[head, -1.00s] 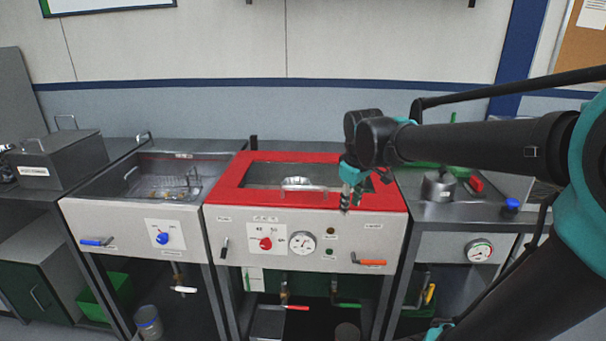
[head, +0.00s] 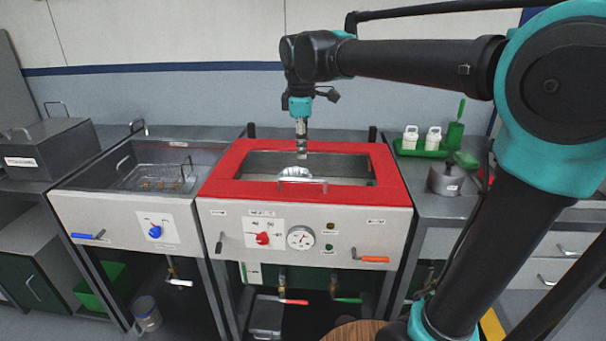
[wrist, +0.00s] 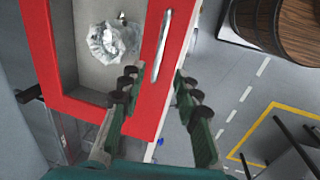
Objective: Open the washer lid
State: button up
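The washer (head: 300,235) has a white front panel and a red-framed lid (head: 394,178) with a see-through middle. The lid lies flat and closed. A bar handle (head: 308,181) runs along the lid's front edge; it also shows in the wrist view (wrist: 161,46). My gripper (head: 301,152) hangs pointing down above the middle of the lid. In the wrist view my gripper (wrist: 158,86) is open and empty, its fingers spread either side of the handle's line, with the handle ahead of the fingertips and not touched. A shiny metal part (wrist: 106,42) shows through the lid's window.
An open sink with a wire basket (head: 165,180) stands left of the washer. On the right bench are a green tray (head: 420,152) with white cups and a grey canister (head: 446,180). A wooden barrel (wrist: 262,22) stands on the floor in front.

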aim_at(303, 180)
jog(key=f, duration=0.3)
jog(key=w+f, duration=0.1)
jog(key=f, duration=0.3)
jog(key=w+f, duration=0.1)
jog(key=f, duration=0.2)
jog(key=shift+f, duration=0.25)
grip_shut()
